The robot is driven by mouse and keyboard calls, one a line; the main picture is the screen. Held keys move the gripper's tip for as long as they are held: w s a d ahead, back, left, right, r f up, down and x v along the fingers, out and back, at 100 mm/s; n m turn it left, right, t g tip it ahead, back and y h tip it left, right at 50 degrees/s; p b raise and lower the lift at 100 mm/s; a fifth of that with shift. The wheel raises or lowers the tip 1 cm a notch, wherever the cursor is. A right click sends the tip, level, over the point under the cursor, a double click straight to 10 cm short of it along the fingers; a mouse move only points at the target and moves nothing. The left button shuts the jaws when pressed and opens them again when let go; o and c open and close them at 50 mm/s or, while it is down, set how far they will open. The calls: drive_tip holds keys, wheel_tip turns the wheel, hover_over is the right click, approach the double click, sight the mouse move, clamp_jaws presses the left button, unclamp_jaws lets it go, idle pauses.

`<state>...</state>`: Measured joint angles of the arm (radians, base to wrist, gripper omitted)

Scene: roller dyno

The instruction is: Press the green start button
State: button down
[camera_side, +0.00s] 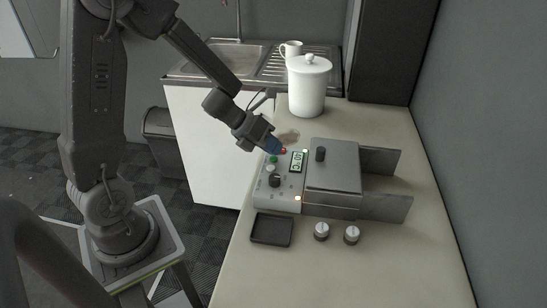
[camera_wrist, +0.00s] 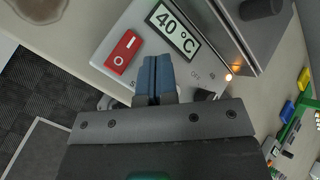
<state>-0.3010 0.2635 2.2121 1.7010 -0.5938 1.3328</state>
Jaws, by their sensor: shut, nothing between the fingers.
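The green start button (camera_side: 274,159) is on the sloped control panel (camera_side: 265,196) of a grey-white heated machine in the side view. My gripper (camera_side: 276,147) is shut and empty, with its blue fingertips just above the panel, close to the green button and the red switch (camera_side: 284,151). I cannot tell whether the fingertips touch the panel. In the wrist view my shut blue fingers (camera_wrist: 155,72) point at the panel between the red rocker switch (camera_wrist: 123,51) and the display (camera_wrist: 174,31) reading 40 °C. The green button is not visible there, probably hidden by my gripper.
A dark knob (camera_side: 275,180) and a lit orange lamp (camera_side: 298,198) are on the panel. A grey block with a black knob (camera_side: 320,154) adjoins it. A white lidded jar (camera_side: 309,88) stands behind.

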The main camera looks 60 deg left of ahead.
drive_tip(key=shift+f, duration=0.4)
idle(0.6)
idle(0.3)
drive_tip(key=shift+r, duration=0.85)
drive_tip(key=shift+r, duration=2.5)
